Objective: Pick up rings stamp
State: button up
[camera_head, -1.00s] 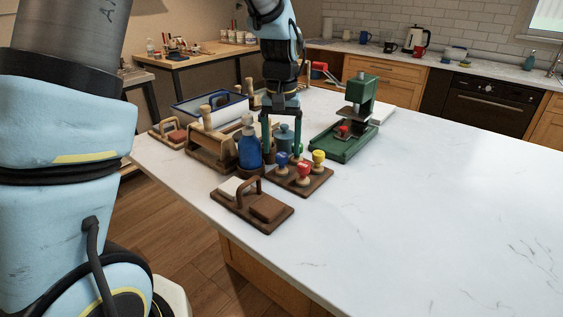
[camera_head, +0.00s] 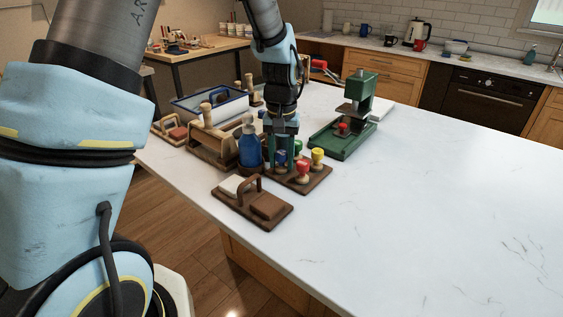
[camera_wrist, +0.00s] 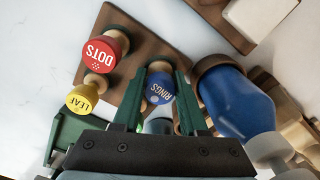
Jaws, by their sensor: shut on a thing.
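The rings stamp (camera_wrist: 161,87) has a blue top lettered RINGS and sits on the brown stamp board (camera_wrist: 150,45). My gripper (camera_wrist: 164,80) is shut on it, with one green finger on each side. In the head view my gripper (camera_head: 280,164) points down at the board (camera_head: 316,182), and the blue stamp (camera_head: 280,157) shows partly between its fingers. I cannot tell whether the stamp is lifted off the board. The red stamp lettered DOTS (camera_wrist: 103,52) and the yellow stamp lettered LEAF (camera_wrist: 84,96) stand beside it on the board.
A blue bottle (camera_head: 249,149) stands close left of my gripper. A wooden block with a handle (camera_head: 225,203) lies in front. A green press (camera_head: 350,125) stands behind right. The countertop's right side (camera_head: 430,210) is clear.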

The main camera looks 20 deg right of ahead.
grip_shut()
